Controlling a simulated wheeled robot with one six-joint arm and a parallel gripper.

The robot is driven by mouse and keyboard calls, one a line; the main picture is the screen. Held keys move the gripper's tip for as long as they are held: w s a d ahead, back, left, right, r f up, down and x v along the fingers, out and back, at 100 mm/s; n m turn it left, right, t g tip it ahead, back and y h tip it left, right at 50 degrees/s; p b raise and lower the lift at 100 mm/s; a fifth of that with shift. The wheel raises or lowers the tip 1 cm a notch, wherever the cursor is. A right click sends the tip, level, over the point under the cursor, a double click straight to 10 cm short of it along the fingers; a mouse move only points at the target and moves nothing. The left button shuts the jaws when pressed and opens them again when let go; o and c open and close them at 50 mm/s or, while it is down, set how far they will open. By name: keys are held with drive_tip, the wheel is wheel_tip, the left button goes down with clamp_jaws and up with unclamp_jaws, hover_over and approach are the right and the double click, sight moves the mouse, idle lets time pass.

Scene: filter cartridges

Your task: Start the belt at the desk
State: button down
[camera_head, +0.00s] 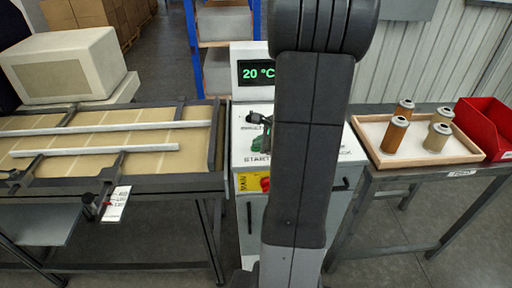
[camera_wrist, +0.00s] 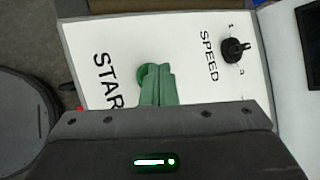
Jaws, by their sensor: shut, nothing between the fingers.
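The desk (camera_head: 242,172) is a white sloped panel behind my arm in the head view. Its round green start button (camera_wrist: 146,76) shows in the wrist view beside the START lettering (camera_wrist: 107,80), part of which is cut off by my gripper. My gripper (camera_wrist: 162,72) has green fingers, closed together with nothing between them. Their tips overlap the right part of the button in the wrist view; I cannot tell whether they touch it. In the head view my arm hides most of the gripper, and green shows near the START label (camera_head: 262,162).
A black SPEED knob (camera_wrist: 235,48) sits right of the button. A red switch on a yellow plate (camera_head: 265,184) marks MAIN. The display (camera_head: 257,72) reads 20 °C. The belt (camera_head: 90,150) is left; a tray (camera_head: 462,158) with several cartridges and a red bin (camera_head: 485,125) are right.

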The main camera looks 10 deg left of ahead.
idle(0.3)
drive_tip(key=shift+r+p, duration=0.75)
drive_tip(key=shift+r, duration=0.05)
wheel_tip(320, 180, up, 5)
drive_tip(key=p, duration=0.4)
drive_tip(key=shift+r, duration=0.1)
drive_tip(key=shift+s, duration=0.15)
idle(0.5)
